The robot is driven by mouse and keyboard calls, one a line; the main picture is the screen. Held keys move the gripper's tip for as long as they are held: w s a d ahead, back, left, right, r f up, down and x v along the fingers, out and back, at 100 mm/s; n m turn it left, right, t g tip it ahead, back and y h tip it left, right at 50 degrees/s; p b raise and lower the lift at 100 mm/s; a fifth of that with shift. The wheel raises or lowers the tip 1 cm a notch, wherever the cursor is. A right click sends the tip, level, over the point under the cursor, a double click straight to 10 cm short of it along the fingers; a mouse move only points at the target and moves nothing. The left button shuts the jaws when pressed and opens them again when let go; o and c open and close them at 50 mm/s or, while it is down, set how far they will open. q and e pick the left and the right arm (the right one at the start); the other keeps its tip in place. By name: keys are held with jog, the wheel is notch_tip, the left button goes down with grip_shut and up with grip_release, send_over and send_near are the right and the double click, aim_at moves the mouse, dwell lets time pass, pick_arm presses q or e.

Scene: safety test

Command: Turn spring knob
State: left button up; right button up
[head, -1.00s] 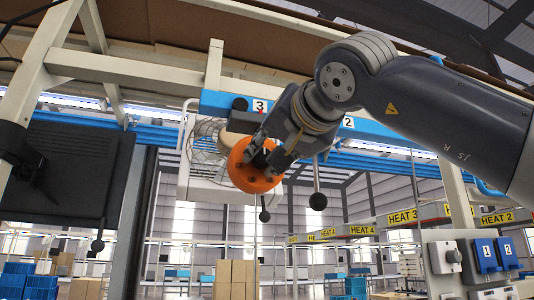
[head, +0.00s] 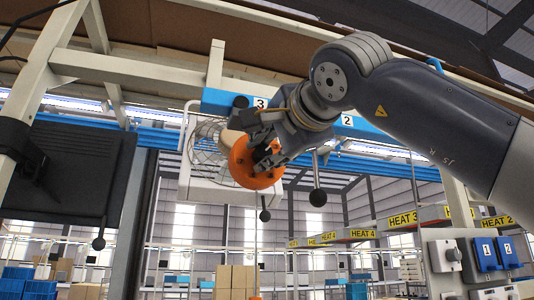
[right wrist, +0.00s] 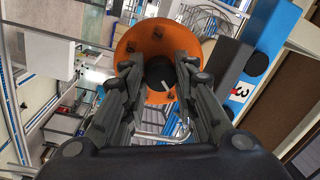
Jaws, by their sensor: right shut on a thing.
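The spring knob is a black round knob (right wrist: 159,77) with a white pointer mark, at the middle of an orange round housing (right wrist: 130,45). The orange housing (head: 242,168) hangs below the blue beam near the middle of the head view. My right gripper (head: 266,158) reaches it from the right and hides much of the knob there. In the right wrist view, the two fingers of the right gripper (right wrist: 157,68) lie on either side of the black knob and are shut on it. My left gripper is not in view.
A blue beam (head: 222,101) with number labels runs above the housing. A wire-caged fan (head: 203,147) is behind it. Black-balled levers (head: 317,198) hang close by. A switch panel (head: 445,256) stands at lower right, and a dark panel (head: 70,180) at left.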

jog(key=shift+f+m, duration=0.15)
jog(key=shift+m, duration=0.55)
jog(key=o, duration=0.8)
jog(key=shift+o, duration=1.4)
jog(key=shift+s, duration=0.1)
jog(key=v, duration=1.2)
